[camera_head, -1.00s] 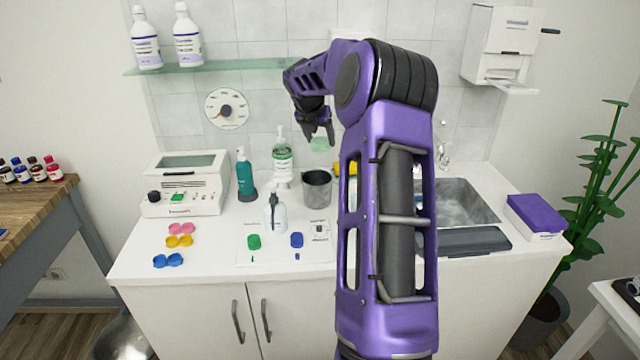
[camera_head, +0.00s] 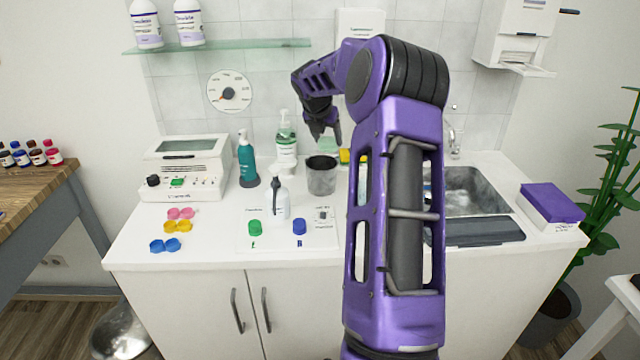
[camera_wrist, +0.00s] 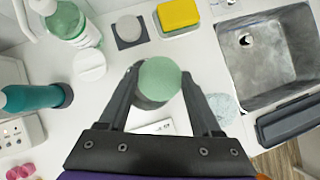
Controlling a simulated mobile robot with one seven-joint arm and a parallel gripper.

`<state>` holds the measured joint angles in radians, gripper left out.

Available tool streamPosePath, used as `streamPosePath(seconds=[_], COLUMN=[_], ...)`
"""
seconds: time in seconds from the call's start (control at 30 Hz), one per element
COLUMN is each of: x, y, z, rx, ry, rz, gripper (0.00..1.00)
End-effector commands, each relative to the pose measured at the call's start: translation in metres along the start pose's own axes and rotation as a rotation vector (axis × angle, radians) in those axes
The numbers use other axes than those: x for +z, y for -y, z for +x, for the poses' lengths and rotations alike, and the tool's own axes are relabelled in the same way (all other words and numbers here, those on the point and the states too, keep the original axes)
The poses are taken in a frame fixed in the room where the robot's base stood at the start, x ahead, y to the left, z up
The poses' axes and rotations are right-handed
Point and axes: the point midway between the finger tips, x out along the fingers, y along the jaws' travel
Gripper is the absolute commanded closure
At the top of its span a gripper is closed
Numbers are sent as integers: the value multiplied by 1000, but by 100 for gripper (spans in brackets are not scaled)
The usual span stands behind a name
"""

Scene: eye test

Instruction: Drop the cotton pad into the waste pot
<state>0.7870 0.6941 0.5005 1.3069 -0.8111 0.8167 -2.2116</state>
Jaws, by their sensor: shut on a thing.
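A round pale green cotton pad (camera_wrist: 161,74) is held between the two fingers of my gripper (camera_head: 324,138). In the head view the pad (camera_head: 327,145) hangs under the fingertips, above and slightly right of the middle of the waste pot's mouth. The grey metal waste pot (camera_head: 321,181) stands upright and open on the white counter. In the wrist view the pad covers most of the pot, and only part of its grey side (camera_wrist: 149,102) shows.
A green pump bottle (camera_head: 285,140), a teal pump bottle (camera_head: 248,165) and a white bottle (camera_head: 280,205) stand left of the pot. A yellow sponge (camera_wrist: 178,14) lies behind it. The sink (camera_head: 470,190) is at right. A glass shelf (camera_head: 230,46) juts out at upper left.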

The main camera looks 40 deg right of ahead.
Motion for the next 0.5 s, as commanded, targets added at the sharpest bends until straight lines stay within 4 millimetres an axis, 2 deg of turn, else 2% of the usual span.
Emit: streamPosePath(seconds=[0.27, 0.3, 0.47, 0.5], x=[0, 0, 0, -1], y=[0, 0, 0, 0], z=[1, 1, 1, 1], rx=[0, 0, 0, 0], ry=[1, 1, 0, 0], rz=[0, 0, 0, 0], gripper=[79, 29, 1, 0])
